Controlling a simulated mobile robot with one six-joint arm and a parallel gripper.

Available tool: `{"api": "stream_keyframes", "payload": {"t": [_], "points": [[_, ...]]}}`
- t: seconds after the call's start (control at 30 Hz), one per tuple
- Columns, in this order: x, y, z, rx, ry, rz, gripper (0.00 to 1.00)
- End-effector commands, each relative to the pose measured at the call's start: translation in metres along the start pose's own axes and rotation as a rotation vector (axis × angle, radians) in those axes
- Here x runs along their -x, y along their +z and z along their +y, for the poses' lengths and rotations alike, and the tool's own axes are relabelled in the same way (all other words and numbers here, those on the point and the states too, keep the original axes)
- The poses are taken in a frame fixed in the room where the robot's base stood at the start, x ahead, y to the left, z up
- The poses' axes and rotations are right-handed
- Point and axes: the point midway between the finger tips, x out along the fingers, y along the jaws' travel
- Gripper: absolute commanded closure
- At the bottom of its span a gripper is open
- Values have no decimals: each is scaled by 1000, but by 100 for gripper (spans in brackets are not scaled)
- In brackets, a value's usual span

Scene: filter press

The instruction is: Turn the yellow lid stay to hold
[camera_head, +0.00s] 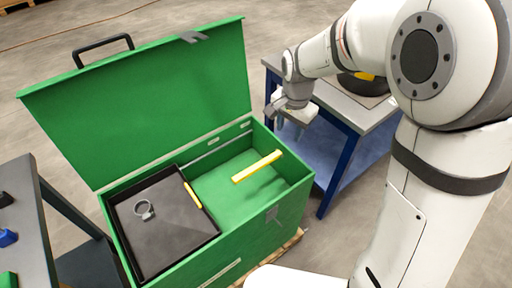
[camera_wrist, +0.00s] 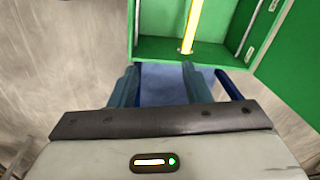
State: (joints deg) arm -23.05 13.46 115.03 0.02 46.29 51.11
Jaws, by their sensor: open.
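The yellow lid stay (camera_head: 257,166) is a straight bar at the right end of the open green chest (camera_head: 288,206). It reaches over the chest's interior, away from the raised green lid (camera_head: 150,95). In the wrist view the yellow stay (camera_wrist: 193,22) runs down from the top edge, its lower end beyond the right fingertip. My gripper (camera_head: 288,122) is above and behind the chest's right end, apart from the stay. Its two fingers (camera_wrist: 161,88) are spread with nothing between them.
A black tray (camera_head: 165,262) with a ring and tag sits in the chest's left part; a yellow strip is on its edge. A blue-legged table (camera_head: 345,110) stands behind my gripper. A dark bench (camera_head: 40,225) is at the left. The chest's right part is mostly clear.

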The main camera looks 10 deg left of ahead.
Motion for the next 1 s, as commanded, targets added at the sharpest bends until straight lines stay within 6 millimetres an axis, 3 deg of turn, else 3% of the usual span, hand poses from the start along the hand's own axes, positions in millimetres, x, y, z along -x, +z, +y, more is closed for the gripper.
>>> {"api": "stream_keyframes", "payload": {"t": [0.03, 0.1, 0.2, 0.3, 0.5, 1.0], "points": [[-41, 7, -21, -26, 17, -17, 56], [-76, 15, -44, -76, 33, -29, 56], [-117, 27, -71, -136, 52, -40, 56], [-146, 37, -88, -180, 66, -46, 56], [-172, 47, -101, -219, 78, -49, 56], [-239, 51, -96, -218, 78, -49, 56]]}}
